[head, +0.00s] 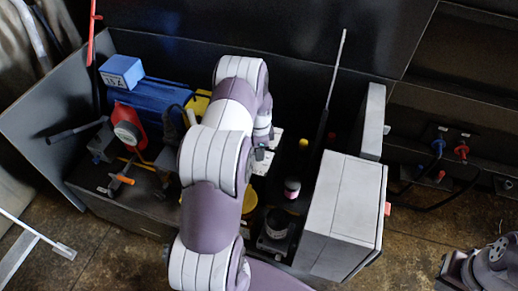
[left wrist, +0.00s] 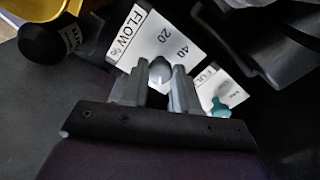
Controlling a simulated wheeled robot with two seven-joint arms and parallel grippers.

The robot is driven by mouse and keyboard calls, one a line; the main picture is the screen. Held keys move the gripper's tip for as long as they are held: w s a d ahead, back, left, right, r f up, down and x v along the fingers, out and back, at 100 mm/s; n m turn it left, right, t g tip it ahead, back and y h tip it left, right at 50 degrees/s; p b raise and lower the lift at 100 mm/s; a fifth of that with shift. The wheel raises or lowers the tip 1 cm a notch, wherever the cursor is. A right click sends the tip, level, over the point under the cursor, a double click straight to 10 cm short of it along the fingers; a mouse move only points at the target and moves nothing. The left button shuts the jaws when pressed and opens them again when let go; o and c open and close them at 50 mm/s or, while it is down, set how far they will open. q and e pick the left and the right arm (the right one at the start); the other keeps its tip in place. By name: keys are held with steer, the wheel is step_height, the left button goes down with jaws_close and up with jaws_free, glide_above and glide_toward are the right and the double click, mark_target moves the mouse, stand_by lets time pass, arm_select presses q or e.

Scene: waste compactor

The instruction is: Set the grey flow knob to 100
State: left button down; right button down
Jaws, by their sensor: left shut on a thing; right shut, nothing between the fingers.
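The grey flow knob (left wrist: 160,70) is a small rounded knob on a white plate (left wrist: 138,42) marked FLOW, with 20 and 40 readable in the left wrist view. My left gripper (left wrist: 162,78) is shut on the knob, one finger on each side. The fingers hide part of the plate and the rest of its scale, so I cannot tell the knob's setting. In the head view, my left arm covers the knob, and part of a white plate (head: 265,162) shows beside it. My right gripper does not show clearly in either view.
A teal knob (left wrist: 219,107) sits on a second white plate (left wrist: 222,85) close by. A grey box (head: 338,215) stands to the right, and a blue motor (head: 150,100) and red part (head: 128,122) to the left. A thin upright rod (head: 335,75) rises behind.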

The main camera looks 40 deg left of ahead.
arm_select(q)
steer(key=m, duration=0.6)
steer(key=shift+m+p, duration=0.3)
steer(key=m, duration=0.6)
steer(key=shift+r+m, duration=0.1)
steer(key=shift+m, duration=0.2)
steer(key=c, duration=0.9)
jaws_free()
steer(key=shift+o, duration=0.2)
step_height(320, 180, up, 13)
steer(key=shift+f, duration=0.2)
